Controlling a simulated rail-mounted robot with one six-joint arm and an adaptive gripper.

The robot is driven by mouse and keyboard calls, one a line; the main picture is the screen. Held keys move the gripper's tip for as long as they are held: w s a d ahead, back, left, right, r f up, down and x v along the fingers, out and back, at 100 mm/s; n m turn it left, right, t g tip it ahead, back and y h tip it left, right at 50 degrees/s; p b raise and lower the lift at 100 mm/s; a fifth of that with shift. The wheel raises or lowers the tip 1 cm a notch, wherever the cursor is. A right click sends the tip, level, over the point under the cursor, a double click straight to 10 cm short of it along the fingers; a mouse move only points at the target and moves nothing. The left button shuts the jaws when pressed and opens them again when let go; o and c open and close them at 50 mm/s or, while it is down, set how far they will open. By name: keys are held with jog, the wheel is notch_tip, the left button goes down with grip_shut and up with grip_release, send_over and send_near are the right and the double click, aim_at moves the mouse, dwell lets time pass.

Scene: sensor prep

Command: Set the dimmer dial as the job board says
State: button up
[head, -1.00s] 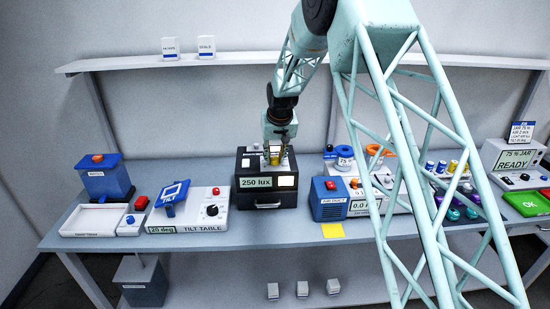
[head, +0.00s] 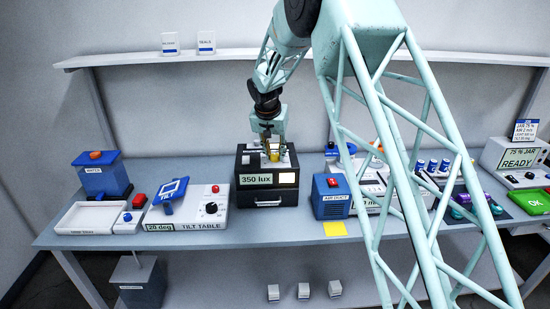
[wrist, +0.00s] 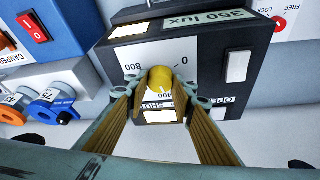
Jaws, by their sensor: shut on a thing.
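The dimmer dial (wrist: 160,78) is a yellow knob on the top of a black box (wrist: 205,65); its scale shows 0, 400 and 800. In the head view the dial (head: 274,155) shows below my gripper (head: 271,150). The box's display (head: 262,179) reads 350 lux. In the wrist view my gripper (wrist: 160,92) has its fingers on both sides of the dial, shut on it. The job board (head: 524,130) stands at the far right; its lines are small, and the light line seems to read 500 lux, though I cannot be sure.
The tilt table (head: 188,212) stands left of the box. The blue air duct unit (head: 330,197) with a red switch is close on its right. A yellow note (head: 335,229) lies at the front edge. The shelf (head: 300,58) runs behind.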

jog(key=shift+a+f+m+g+h+b, duration=0.15)
jog(key=shift+m+h+b, duration=0.2)
jog(key=shift+m+b, duration=0.55)
jog(key=shift+r+m+g+h+b, duration=0.15)
jog(key=shift+m+h+b, duration=0.35)
jog(key=shift+m, duration=0.6)
jog(key=m+g, duration=0.1)
jog(key=m, duration=0.2)
jog(key=shift+w+m+h, duration=0.1)
jog(key=shift+m+h, duration=0.2)
jog(key=shift+h, duration=0.05)
jog(key=m+g+h+p, duration=0.1)
jog(key=m, duration=0.2)
jog(key=shift+a, duration=0.1)
jog(key=shift+w+m+g+p, duration=0.15)
jog(key=shift+m+g+p, duration=0.55)
jog(key=shift+m+p, duration=0.85)
jog(key=shift+m, duration=0.35)
jog(key=shift+f+b, duration=0.1)
jog(key=shift+b, duration=0.2)
jog(key=o, duration=0.8)
jog(key=shift+o, duration=0.2)
